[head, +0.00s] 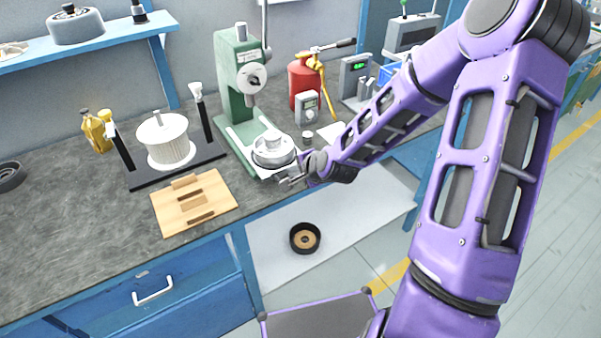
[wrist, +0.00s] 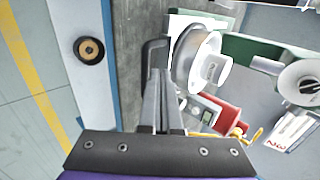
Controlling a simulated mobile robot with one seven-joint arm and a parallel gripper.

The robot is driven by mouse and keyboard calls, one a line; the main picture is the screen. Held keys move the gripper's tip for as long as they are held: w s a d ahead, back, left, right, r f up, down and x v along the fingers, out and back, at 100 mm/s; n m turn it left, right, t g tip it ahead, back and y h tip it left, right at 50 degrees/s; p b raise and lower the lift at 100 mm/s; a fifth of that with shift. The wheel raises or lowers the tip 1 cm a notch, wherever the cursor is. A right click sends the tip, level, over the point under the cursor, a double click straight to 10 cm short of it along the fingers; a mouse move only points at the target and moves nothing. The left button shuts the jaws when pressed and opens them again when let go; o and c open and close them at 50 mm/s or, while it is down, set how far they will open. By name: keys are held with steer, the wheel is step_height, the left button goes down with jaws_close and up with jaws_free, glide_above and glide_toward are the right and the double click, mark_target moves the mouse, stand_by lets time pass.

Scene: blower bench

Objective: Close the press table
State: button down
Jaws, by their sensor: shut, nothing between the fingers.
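The green press (head: 237,75) stands on the bench. Its pale press table (head: 263,172) sits at the press foot near the bench's front edge, pulled out toward me, with a round metal and white part (head: 273,149) on it. In the wrist view the white table (wrist: 180,22) and the round part (wrist: 198,60) lie just right of my fingers. My gripper (head: 288,181) is shut and empty at the table's front side; it also shows in the wrist view (wrist: 160,80). A dark bent piece (wrist: 153,50) shows by the fingertips; whether they touch it I cannot tell.
A wooden block board (head: 220,200) and a white ribbed rotor on a black stand (head: 168,143) are left of the press. A red can (head: 301,82) and a small meter (head: 307,108) stand to its right. A dark ring (head: 305,238) lies on the low shelf below.

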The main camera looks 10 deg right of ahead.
steer(key=shift+x, duration=1)
